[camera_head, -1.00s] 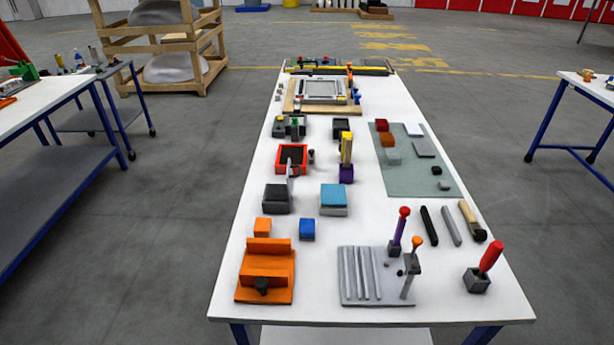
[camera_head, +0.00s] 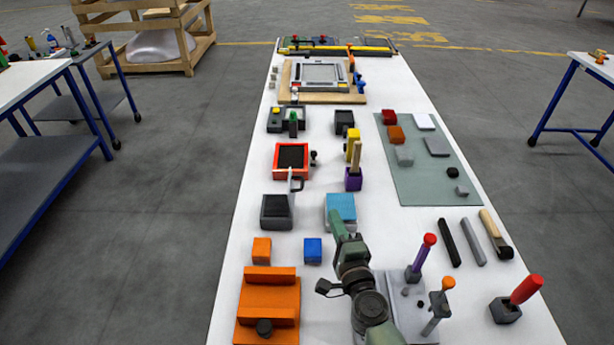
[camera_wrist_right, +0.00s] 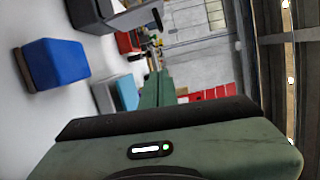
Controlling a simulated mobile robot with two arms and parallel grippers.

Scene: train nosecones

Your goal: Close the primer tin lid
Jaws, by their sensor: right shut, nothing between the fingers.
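No label marks the primer tin. The likeliest is the dark grey box (camera_head: 277,211) left of the blue-topped box, with a thin grey upright piece (camera_head: 291,181) at its back that may be a raised lid. A dark box that may be the same one is cut by the top edge in the right wrist view (camera_wrist_right: 90,12). My right gripper (camera_head: 337,222) reaches in from the bottom, shut and empty, by the near side of the blue-topped box (camera_head: 341,207); contact cannot be judged. Its closed fingers also show in the wrist view (camera_wrist_right: 155,90). My left gripper is out of view.
A blue block (camera_head: 312,250) and an orange block (camera_head: 262,250) stand nearer. An orange fixture (camera_head: 268,305) is at front left. A grey rack (camera_head: 410,310) with upright handled tools is partly behind my right arm. A red tray (camera_head: 276,160) lies beyond the dark box.

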